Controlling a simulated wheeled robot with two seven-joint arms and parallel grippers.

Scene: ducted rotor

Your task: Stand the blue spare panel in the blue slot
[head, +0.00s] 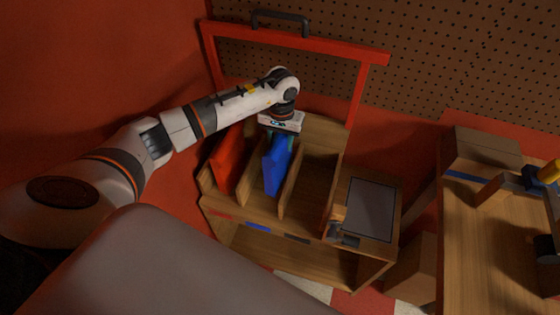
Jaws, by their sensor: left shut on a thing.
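The blue spare panel (277,165) stands roughly upright in the middle slot of a wooden rack (312,190), between two wooden dividers. A blue label (257,226) marks the front edge of the rack below that slot. My left gripper (283,133) is over the panel's top edge and is shut on it; its fingertips are mostly hidden by the wrist. I cannot tell whether the panel's bottom touches the slot floor. My right gripper is not in view.
A red panel (228,160) stands in the slot to the left. A red frame (300,40) with a dark handle rises behind the rack. A grey-topped box (369,208) is to the right, then a wooden table (480,245) with a brown box (484,150) and tools.

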